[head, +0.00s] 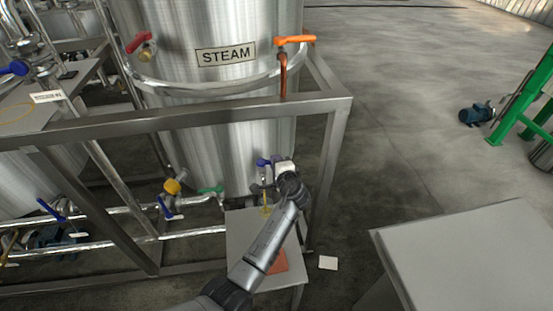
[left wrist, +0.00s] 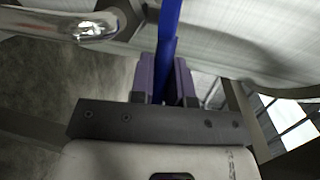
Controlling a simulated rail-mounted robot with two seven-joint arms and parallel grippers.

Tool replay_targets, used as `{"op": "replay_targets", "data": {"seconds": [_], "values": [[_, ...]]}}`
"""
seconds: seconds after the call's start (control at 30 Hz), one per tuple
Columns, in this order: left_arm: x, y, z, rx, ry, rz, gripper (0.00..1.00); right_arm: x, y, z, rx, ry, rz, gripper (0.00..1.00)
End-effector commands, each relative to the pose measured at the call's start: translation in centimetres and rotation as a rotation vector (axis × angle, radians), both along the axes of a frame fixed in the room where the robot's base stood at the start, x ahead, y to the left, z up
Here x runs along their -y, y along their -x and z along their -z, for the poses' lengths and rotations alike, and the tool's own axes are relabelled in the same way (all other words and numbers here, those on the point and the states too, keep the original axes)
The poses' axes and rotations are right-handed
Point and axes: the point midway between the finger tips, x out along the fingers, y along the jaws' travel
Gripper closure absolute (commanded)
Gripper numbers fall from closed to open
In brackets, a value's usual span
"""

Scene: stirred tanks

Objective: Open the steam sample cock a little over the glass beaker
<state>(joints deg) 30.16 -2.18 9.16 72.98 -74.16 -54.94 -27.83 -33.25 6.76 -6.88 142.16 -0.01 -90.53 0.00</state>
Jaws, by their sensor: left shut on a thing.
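The tank with the STEAM plate (head: 226,54) stands at the centre of the head view. Low on its front is a small sample cock with a blue lever (head: 263,162). My left gripper (head: 277,163) is at this lever. In the left wrist view its two fingers (left wrist: 166,82) are shut on the blue lever (left wrist: 168,40), which stands up between them. Below the cock, a thin yellow streak (head: 265,200) runs down to the small table; I cannot tell whether it is liquid. The glass beaker's outline is too faint to make out. My right gripper is not in view.
A steel frame (head: 200,117) runs in front of the tank. An orange lever (head: 295,40) and a red lever (head: 139,42) sit higher up. The small table (head: 240,240) bears a reddish flat thing (head: 278,262). A grey table (head: 470,245) stands at right; floor between is mostly clear.

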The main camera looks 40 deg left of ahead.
Motion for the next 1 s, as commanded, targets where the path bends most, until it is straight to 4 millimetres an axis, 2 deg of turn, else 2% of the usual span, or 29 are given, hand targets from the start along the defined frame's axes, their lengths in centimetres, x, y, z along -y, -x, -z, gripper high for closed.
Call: {"op": "replay_targets", "data": {"seconds": [0.17,0.2,0.47,0.77,0.87,1.0], "values": [[0.0,0.0,0.0,0.001,0.000,-0.001,1.00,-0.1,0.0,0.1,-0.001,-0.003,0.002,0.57],[0.0,0.0,0.0,0.001,0.000,-0.001,0.83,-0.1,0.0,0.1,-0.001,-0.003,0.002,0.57],[0.0,0.0,0.0,0.001,0.000,-0.001,0.58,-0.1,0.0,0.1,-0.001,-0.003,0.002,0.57],[0.3,0.2,-0.1,0.001,0.000,-0.001,0.58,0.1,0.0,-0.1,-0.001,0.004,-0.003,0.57],[1.2,0.7,-0.4,-0.001,0.001,-0.001,0.58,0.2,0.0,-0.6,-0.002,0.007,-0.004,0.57],[3.3,2.0,-1.0,0.000,0.001,0.001,0.58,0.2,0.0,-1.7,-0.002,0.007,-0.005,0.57]]}}
